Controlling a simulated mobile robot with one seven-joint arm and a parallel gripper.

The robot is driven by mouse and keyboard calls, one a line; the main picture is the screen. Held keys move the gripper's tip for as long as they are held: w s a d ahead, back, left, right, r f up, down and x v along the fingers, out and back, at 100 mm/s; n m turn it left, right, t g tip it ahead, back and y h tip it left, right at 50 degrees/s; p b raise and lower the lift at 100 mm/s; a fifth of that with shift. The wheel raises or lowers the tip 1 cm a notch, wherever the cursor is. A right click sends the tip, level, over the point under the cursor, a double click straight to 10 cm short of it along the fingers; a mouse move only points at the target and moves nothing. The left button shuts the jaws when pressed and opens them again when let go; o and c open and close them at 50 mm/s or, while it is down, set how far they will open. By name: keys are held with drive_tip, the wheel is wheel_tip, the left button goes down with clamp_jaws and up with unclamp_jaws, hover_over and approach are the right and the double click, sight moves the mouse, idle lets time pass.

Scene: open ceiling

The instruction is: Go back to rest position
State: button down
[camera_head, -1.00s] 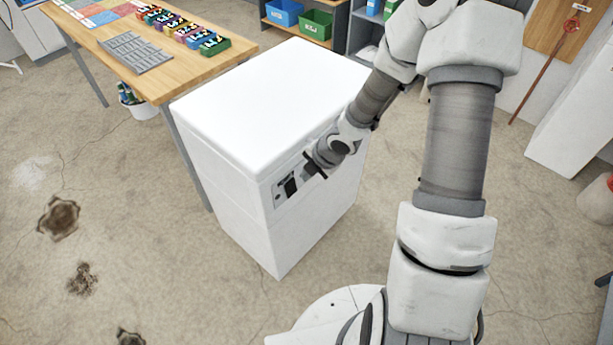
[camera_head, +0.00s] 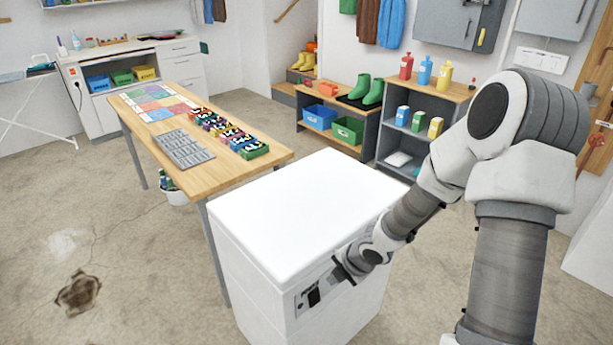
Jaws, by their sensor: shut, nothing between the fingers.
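My arm reaches in from the right of the head view. My gripper (camera_head: 341,274) is at the near right side of a white box-shaped appliance (camera_head: 310,210), close to a small grey control panel (camera_head: 308,298) with a dark part. The gripper is small in the picture and looks shut and empty. I cannot tell whether its tips touch the panel. The arm hides part of the appliance's right side.
A wooden table (camera_head: 190,178) with a grey tray (camera_head: 184,150) and several coloured blocks stands left of the appliance. Low shelves (camera_head: 430,150) with bottles stand behind.

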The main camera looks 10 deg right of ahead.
drive_tip(key=s+d+r+m+h+p, duration=0.15)
drive_tip(key=r+m, duration=0.25)
drive_tip(key=r, duration=0.4)
drive_tip(key=s+d+r+m+t+h, duration=0.1)
drive_tip(key=d+r+m+h, duration=0.2)
drive_tip(key=r, duration=0.4)
drive_tip(key=s+d+r+m+h+p, duration=0.1)
drive_tip(key=s+d+r+m, duration=0.15)
drive_tip(key=r+m, duration=0.4)
drive_tip(key=s+a+r+m+y+p, duration=0.1)
drive_tip(key=s+a+r+m, duration=0.1)
drive_tip(key=s+r+m, duration=0.4)
drive_tip(key=s+a+r+m+y+p, duration=0.1)
drive_tip(key=s+a+r+m, duration=0.2)
drive_tip(key=s, duration=0.7)
wheel_tip(320, 180, up, 4)
drive_tip(key=m, duration=0.2)
drive_tip(key=shift+s+a+r+m, duration=0.2)
drive_tip(key=shift+s+r+m, duration=0.05)
drive_tip(key=shift+s+m, duration=0.1)
